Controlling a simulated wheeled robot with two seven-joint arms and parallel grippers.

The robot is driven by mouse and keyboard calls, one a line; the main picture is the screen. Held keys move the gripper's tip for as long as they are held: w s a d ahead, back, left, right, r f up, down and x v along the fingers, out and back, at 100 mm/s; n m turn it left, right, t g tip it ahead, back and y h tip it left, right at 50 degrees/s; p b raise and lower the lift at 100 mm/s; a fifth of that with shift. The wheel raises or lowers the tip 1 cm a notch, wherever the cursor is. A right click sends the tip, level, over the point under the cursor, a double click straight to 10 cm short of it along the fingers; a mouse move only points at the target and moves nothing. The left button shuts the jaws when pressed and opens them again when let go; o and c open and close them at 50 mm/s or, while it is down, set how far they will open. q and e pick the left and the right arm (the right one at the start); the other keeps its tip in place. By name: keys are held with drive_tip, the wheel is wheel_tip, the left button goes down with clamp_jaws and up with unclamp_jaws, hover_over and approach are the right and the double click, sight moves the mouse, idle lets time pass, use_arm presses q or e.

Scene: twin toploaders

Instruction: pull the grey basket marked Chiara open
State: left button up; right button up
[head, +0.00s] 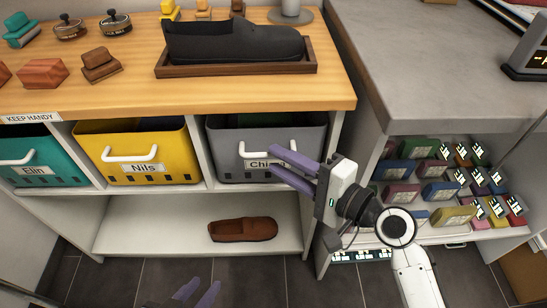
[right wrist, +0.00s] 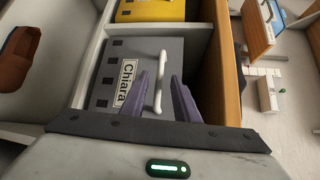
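The grey basket marked Chiara (head: 226,152) sits in the right bay under the wooden counter, its front roughly level with the neighbouring baskets. In the head view my right gripper's purple fingers cover part of its label and handle. The right wrist view shows the basket (right wrist: 100,100), its label and its white handle (right wrist: 158,92) close up. My right gripper (head: 271,160) is at the basket front with its fingers apart, near the handle; whether they touch it I cannot tell. My left gripper (head: 197,291) is low at the bottom edge, fingers apart and empty.
A yellow basket marked Nils (head: 165,150) and a teal one marked Elin (head: 40,170) stand to the left. A brown shoe (head: 243,229) lies on the shelf below. A grey counter (head: 430,60) with racked small boxes stands at right. Dark floor lies in front.

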drive_tip(key=shift+x, duration=1.3)
clamp_jaws()
